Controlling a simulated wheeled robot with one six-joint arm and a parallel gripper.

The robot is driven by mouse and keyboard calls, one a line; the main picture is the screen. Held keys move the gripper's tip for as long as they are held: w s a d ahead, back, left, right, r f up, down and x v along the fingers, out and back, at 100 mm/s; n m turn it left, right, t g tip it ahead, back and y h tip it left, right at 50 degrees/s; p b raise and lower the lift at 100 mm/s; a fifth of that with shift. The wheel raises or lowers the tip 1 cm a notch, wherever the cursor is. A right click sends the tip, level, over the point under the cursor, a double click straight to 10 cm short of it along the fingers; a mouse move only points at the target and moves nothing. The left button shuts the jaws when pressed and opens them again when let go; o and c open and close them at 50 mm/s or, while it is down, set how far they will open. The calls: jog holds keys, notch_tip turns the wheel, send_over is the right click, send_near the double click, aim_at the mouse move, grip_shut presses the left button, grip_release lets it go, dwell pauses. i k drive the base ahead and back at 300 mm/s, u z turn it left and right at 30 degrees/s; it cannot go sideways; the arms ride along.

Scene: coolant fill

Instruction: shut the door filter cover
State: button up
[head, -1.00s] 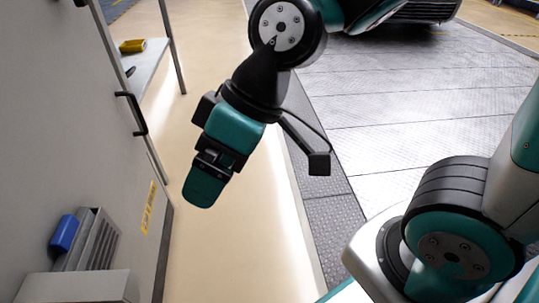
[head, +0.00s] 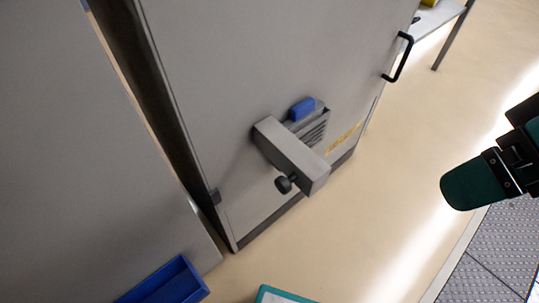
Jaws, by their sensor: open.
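The door filter cover (head: 296,158) is a grey box-like piece with a black knob (head: 285,184) low on the cabinet door (head: 270,60). It stands out from the door at an angle, swung open. Behind it a slatted grille (head: 314,127) shows in part, with a blue block (head: 303,108) at its top; the cover hides the rest. My gripper (head: 468,187), with teal fingers, is at the right edge of the view, well apart from the cover. It is open and appears empty; its fingers overlap from this side.
A black door handle (head: 399,57) sticks out at the door's right edge. A blue bin (head: 165,284) and a teal-edged item (head: 284,295) are at the bottom. A shelf (head: 440,15) stands beyond. The pale floor (head: 400,190) between gripper and door is clear.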

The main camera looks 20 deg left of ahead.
aim_at(302, 167)
jog(key=z, duration=0.55)
jog(key=k, duration=1.2)
jog(key=u, duration=1.75)
jog(key=i, duration=0.5)
